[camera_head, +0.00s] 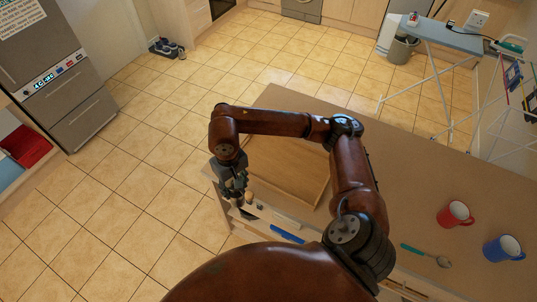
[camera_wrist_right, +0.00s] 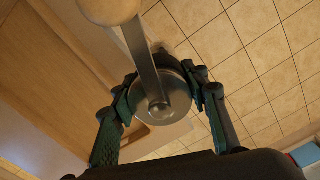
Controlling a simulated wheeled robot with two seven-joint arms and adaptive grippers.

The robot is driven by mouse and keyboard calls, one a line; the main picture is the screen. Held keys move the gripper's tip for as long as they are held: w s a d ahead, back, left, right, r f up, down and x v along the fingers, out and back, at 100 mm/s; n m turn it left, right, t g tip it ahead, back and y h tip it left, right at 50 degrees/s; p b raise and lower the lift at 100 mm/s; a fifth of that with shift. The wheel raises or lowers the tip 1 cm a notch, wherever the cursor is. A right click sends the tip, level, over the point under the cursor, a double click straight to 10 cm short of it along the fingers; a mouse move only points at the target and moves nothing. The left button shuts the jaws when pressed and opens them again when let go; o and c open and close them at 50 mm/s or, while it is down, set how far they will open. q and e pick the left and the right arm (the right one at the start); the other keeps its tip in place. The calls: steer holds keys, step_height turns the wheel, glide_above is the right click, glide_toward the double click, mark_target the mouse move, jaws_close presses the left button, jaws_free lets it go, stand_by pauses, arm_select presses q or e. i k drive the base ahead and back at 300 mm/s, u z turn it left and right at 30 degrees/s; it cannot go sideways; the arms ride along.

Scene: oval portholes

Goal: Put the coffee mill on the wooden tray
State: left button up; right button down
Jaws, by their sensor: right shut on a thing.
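The coffee mill shows in the right wrist view as a round metal top (camera_wrist_right: 154,98) with a crank arm and a pale round knob. My right gripper (camera_wrist_right: 160,92) is shut on it, with one finger on each side. In the head view my right gripper (camera_head: 238,190) is at the counter's left front edge, and the mill's knob (camera_head: 249,196) shows beside it. Most of the mill's body is hidden. The wooden tray (camera_head: 288,170) lies on the counter to the right of the gripper, partly behind my right arm. My left gripper is not in view.
On the counter's right are a red mug (camera_head: 455,214), a blue mug (camera_head: 503,248) and a spoon with a teal handle (camera_head: 427,254). A blue item (camera_head: 287,234) lies near the front edge. The counter behind the tray is clear.

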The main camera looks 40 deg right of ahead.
mark_target(270, 151)
steer(key=z, duration=0.4)
steer(key=i, duration=0.95)
steer(key=z, duration=0.6)
